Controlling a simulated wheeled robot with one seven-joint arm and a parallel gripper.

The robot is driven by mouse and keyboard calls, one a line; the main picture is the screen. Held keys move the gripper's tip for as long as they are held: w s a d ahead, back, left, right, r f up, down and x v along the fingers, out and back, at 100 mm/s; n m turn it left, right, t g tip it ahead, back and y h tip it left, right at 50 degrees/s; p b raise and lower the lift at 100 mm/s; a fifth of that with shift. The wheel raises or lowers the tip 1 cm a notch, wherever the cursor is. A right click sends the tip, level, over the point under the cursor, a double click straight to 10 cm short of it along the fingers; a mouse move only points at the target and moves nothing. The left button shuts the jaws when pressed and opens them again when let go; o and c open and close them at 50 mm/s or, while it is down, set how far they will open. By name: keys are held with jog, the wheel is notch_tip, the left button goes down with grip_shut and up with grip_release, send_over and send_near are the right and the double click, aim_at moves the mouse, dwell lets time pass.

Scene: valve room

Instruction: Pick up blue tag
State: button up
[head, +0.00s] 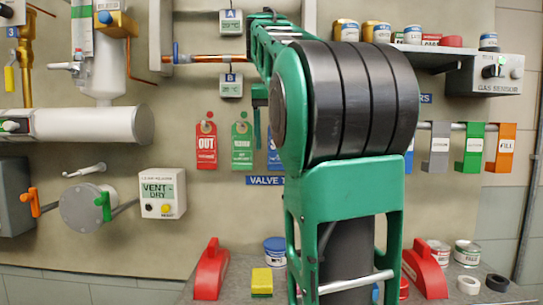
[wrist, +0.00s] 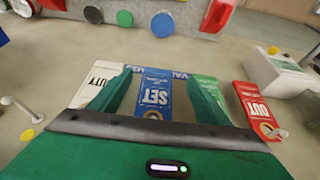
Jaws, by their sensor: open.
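The blue tag (wrist: 155,93), lettered SET, hangs on the wall and fills the gap between my two green fingers in the wrist view. My gripper (wrist: 160,80) is open, with one finger on each side of the tag in the picture. I cannot tell whether the fingers reach past the tag or touch it. In the head view a strip of the blue tag (head: 273,153) shows to the right of the green tag (head: 242,146); my arm hides the rest. My gripper (head: 257,128) shows there only in part, in front of the tags.
The red OUT tag (head: 206,146) hangs left of the green one. A white tag (wrist: 92,88) lies on the other side in the wrist view. The gauge box (head: 161,193) is on the wall at left. Below is a shelf with red stands (head: 212,270) and a yellow block (head: 262,281).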

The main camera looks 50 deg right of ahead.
jog(key=shift+w+d, duration=1.05)
jog(key=shift+d, duration=0.05)
jog(key=shift+x, duration=2.4)
jog(key=shift+f, duration=0.1)
jog(key=c, duration=1.1)
